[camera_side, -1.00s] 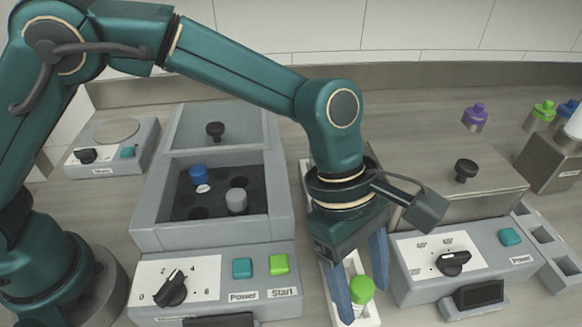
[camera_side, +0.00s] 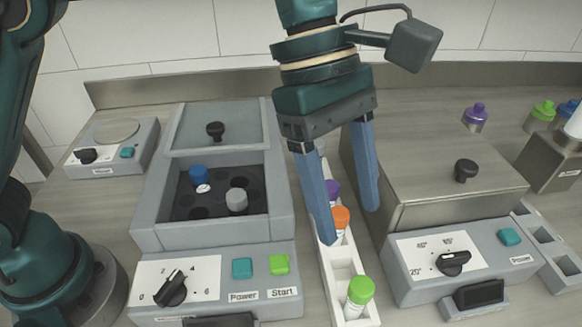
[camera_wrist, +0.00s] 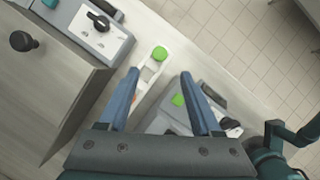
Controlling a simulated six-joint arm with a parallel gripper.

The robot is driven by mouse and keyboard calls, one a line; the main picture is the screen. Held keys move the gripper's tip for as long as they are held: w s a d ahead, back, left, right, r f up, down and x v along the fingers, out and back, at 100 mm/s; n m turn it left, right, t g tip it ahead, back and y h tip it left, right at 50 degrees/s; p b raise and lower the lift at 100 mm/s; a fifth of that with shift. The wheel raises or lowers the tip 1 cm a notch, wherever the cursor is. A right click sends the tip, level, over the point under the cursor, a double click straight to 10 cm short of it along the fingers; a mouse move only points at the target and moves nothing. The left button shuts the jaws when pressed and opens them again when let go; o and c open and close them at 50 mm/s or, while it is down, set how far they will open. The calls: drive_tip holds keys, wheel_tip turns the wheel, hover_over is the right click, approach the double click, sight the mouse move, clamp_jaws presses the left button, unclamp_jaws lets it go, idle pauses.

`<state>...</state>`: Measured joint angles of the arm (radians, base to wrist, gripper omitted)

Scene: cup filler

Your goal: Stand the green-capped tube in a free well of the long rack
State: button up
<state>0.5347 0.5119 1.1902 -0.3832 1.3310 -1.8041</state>
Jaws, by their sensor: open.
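The green-capped tube (camera_side: 359,293) stands upright in the front end well of the long white rack (camera_side: 345,255). In the wrist view its green cap (camera_wrist: 160,53) shows at the far end of the rack (camera_wrist: 149,75). An orange-capped tube (camera_side: 340,219) and a purple-capped tube (camera_side: 332,190) stand farther back in the rack. Between the green and orange caps, the rack shows empty wells. My gripper (camera_side: 350,226) is open and empty, raised above the rack, with its fingers hiding part of the rack's back half.
A grey machine (camera_side: 215,235) with an open chamber holding a blue-capped and a grey-capped tube stands left of the rack. A steel-lidded bath (camera_side: 455,190) stands close on the right. Purple (camera_side: 475,116) and green-capped bottles (camera_side: 543,111) stand back right.

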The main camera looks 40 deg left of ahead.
drive_tip(key=a+r+m+t, duration=0.2)
drive_tip(key=a+r+m, duration=0.15)
drive_tip(key=a, duration=0.55)
drive_tip(key=s+a+f+m+t+y, duration=0.1)
drive_tip(key=s+a+m, duration=0.2)
drive_tip(key=a+m, duration=0.1)
drive_tip(key=s+a+f+m+t+y, duration=0.1)
drive_tip(key=s+a+f+m+t, duration=0.1)
drive_tip(key=a+m, duration=0.2)
drive_tip(key=s+a+f+m+t+y, duration=0.1)
drive_tip(key=s+a+f+m+y, duration=0.1)
drive_tip(key=a, duration=0.5)
drive_tip(key=shift+s+f+m+t, duration=0.25)
drive_tip(key=shift+s+m+t, duration=0.05)
drive_tip(key=shift+s+m, duration=0.6)
